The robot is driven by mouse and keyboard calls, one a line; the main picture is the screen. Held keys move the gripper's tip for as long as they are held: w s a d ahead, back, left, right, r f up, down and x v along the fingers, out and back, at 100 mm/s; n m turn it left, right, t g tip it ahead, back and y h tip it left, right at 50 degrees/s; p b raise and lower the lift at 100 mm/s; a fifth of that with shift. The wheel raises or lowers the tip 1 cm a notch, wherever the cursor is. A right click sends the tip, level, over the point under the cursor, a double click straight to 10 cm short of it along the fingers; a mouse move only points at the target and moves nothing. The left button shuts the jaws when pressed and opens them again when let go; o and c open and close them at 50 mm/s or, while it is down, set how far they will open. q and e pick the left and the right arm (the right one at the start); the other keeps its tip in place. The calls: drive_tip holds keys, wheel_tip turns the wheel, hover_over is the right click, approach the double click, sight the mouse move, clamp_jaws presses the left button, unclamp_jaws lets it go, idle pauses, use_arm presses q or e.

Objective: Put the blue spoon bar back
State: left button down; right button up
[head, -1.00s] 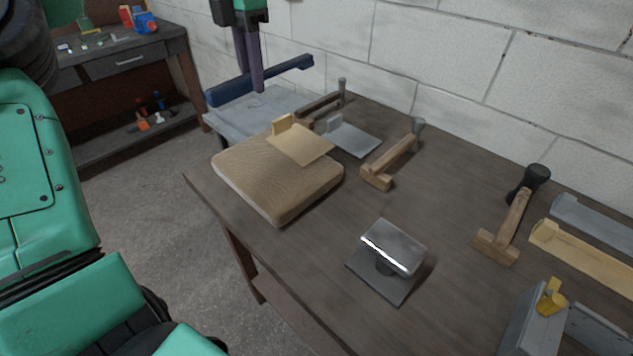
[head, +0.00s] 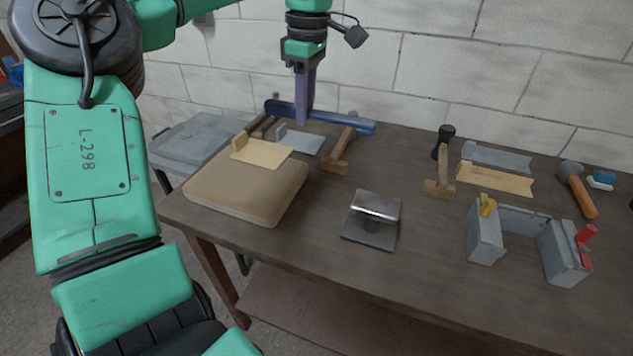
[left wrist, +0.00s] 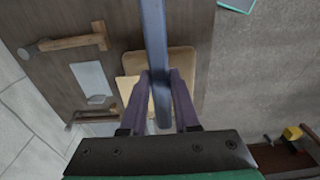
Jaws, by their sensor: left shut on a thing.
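The blue spoon bar (head: 345,121) is long, dark blue and roughly level in the head view. My left gripper (head: 303,119) points down and is shut on it, nearer its left end, above the back of the bench. In the left wrist view the bar (left wrist: 154,40) runs up the picture between the fingers of the left gripper (left wrist: 160,85), over the tan pad (left wrist: 178,62). My right gripper is not in view.
On the wooden bench (head: 400,275) are a tan pad (head: 225,195), a metal stand (head: 372,220), mallets (head: 440,175), grey and yellow troughs (head: 495,180) and a grey clamp frame (head: 485,235) with yellow and red handles. A grey side table (head: 195,140) stands left. Bare bench lies right of the stand.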

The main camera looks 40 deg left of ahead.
use_arm(q)
wheel_tip(320, 180, down, 14)
drive_tip(key=p, duration=0.1)
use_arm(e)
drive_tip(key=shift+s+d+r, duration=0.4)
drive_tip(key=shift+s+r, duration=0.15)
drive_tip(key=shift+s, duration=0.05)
use_arm(q)
drive_tip(key=shift+s+f+b, duration=0.1)
drive_tip(key=shift+f+b, duration=0.3)
drive_tip(key=shift+f, duration=0.15)
drive_tip(key=c, duration=0.7)
unclamp_jaws()
drive_tip(key=shift+o, duration=0.2)
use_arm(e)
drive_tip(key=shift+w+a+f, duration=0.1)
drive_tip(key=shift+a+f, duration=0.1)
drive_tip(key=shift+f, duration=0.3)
